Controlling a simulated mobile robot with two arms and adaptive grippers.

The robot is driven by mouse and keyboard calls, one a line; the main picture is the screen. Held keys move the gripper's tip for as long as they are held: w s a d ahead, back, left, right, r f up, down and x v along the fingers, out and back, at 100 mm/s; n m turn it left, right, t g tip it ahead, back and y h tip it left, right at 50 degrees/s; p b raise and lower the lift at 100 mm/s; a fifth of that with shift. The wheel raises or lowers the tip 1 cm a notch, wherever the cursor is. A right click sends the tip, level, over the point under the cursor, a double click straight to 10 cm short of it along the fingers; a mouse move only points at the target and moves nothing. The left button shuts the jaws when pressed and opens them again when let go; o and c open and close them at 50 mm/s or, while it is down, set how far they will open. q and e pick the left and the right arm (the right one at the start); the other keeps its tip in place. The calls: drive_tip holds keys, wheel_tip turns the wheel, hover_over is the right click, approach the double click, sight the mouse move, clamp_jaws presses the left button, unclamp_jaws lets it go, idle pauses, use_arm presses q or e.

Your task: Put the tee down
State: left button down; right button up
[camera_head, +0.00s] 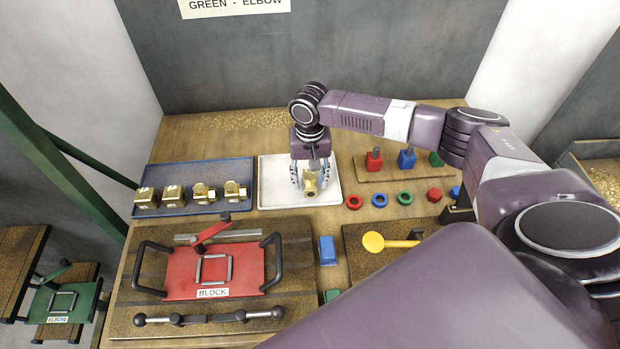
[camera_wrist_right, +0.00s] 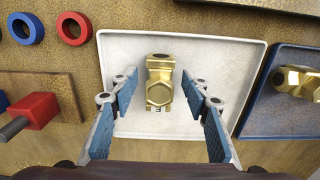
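The brass tee (camera_head: 310,186) is at the white tray (camera_head: 270,187), and the fingers of my right gripper (camera_head: 311,178) stand around it from above. In the right wrist view the tee (camera_wrist_right: 160,82) appears to rest on the white tray (camera_wrist_right: 220,60). The blue fingers of the right gripper (camera_wrist_right: 158,93) are spread, with a visible gap on each side of the tee. The gripper is open and holds nothing. My left gripper is not in view.
A blue tray (camera_head: 205,215) with several brass fittings (camera_head: 173,196) stands left of the white tray. A red BLOCK fixture (camera_head: 245,270) with black handles is in front. A wooden rack (camera_head: 390,174) with red, blue and green pieces and several coloured rings (camera_head: 379,200) lie to the right.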

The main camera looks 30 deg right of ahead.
sight(310, 179)
drive_tip(key=shift+r, duration=0.1)
wheel_tip(310, 179, up, 12)
drive_tip(key=b, duration=0.3)
idle(0.4)
